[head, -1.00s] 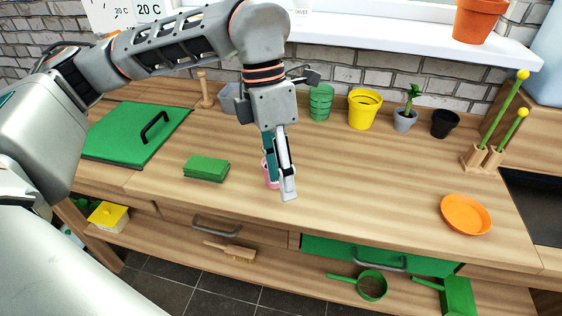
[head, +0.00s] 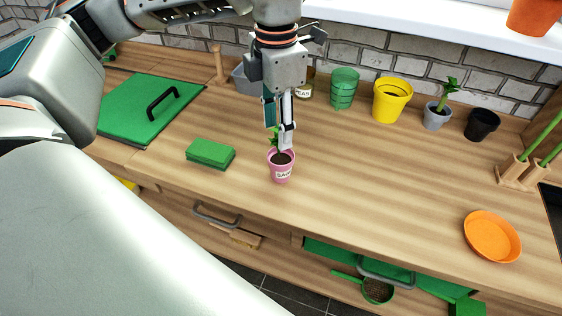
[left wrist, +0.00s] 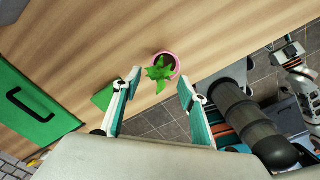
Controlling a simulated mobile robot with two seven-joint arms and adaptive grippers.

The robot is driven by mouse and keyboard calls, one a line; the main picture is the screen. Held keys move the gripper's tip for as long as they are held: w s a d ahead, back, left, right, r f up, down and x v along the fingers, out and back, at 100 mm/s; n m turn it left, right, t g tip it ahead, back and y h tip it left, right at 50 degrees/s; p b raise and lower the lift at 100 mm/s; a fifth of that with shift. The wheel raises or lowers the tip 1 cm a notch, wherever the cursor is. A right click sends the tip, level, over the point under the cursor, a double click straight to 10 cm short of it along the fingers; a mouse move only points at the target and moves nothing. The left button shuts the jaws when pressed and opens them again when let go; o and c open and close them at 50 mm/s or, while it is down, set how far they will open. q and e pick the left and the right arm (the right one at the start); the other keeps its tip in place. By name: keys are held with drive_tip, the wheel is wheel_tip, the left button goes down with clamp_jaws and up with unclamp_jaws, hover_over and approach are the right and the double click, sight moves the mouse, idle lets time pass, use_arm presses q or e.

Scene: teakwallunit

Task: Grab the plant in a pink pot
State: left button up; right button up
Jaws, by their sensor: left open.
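The pink pot (head: 282,174) stands upright on the wooden worktop near its front edge, with dark soil and a lettered front. Its green plant (head: 272,137) is partly hidden by my left gripper (head: 280,136). That gripper is open and empty, fingers pointing down, just above the pot. In the left wrist view, the plant's leaves (left wrist: 159,73) and the pink rim (left wrist: 177,61) show ahead of the gap between the spread fingers (left wrist: 160,80). Part of what looks like my right arm shows at the right there; its jaws are not clear.
A green block (head: 210,153) lies left of the pot. A green board with a handle (head: 150,108) is farther left. Green, yellow, grey and black pots line the back; an orange plate (head: 492,236) is at the right.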

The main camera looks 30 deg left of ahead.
sight(281, 155)
use_arm(q)
wheel_tip(281, 155, down, 3)
drive_tip(key=shift+r, duration=0.2)
drive_tip(key=shift+f, duration=0.25)
clamp_jaws()
use_arm(e)
drive_tip(key=shift+w+r, duration=0.2)
drive_tip(key=shift+w, duration=0.2)
